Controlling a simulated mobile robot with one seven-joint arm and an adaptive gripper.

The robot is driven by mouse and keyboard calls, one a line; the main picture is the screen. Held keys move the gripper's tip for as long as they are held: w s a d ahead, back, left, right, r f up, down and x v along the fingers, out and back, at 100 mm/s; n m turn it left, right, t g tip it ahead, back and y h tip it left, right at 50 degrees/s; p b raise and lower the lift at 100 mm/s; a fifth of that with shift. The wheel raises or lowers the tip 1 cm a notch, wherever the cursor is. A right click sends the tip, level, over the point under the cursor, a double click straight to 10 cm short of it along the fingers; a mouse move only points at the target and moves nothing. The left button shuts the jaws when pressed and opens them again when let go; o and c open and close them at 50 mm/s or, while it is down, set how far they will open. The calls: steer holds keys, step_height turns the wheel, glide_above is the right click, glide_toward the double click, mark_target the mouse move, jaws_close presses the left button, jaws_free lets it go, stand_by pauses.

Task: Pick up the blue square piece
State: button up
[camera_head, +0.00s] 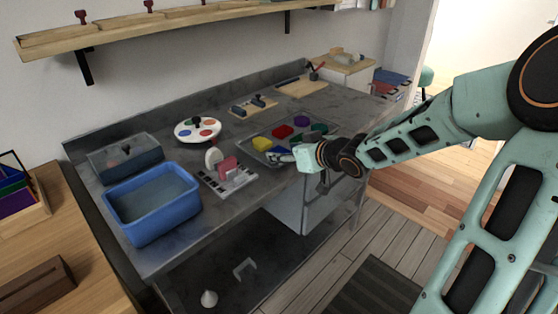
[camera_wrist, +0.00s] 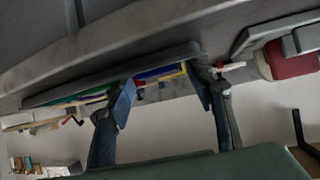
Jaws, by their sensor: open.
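A grey tray (camera_head: 250,151) on the counter holds flat coloured pieces: a yellow one (camera_head: 262,143), a red one (camera_head: 283,131), a purple one (camera_head: 301,121) and a green one (camera_head: 318,127). The blue piece (camera_head: 279,149) shows as a small patch at the tray's near side, partly hidden by my gripper (camera_head: 284,156). In the wrist view, my gripper (camera_wrist: 163,92) is open and empty. The blue piece (camera_wrist: 155,73) is seen edge-on between the fingers, beside the yellow one (camera_wrist: 176,71). Its square shape and any contact with the fingers cannot be made out.
A blue bin (camera_head: 152,203) and a grey lidded box (camera_head: 125,157) stand at the counter's left. A white paint palette (camera_head: 197,130) lies behind, and a pale rack with a pink block (camera_head: 228,166) is left of my gripper. A wall shelf (camera_head: 150,25) hangs above.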

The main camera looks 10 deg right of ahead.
steer(key=shift+w+a+f, duration=0.2)
steer(key=shift+w+f, duration=0.1)
steer(key=shift+w, duration=0.2)
steer(key=shift+c, duration=0.3)
steer(key=c, duration=1)
steer(key=shift+c, duration=0.3)
steer(key=shift+r, duration=0.15)
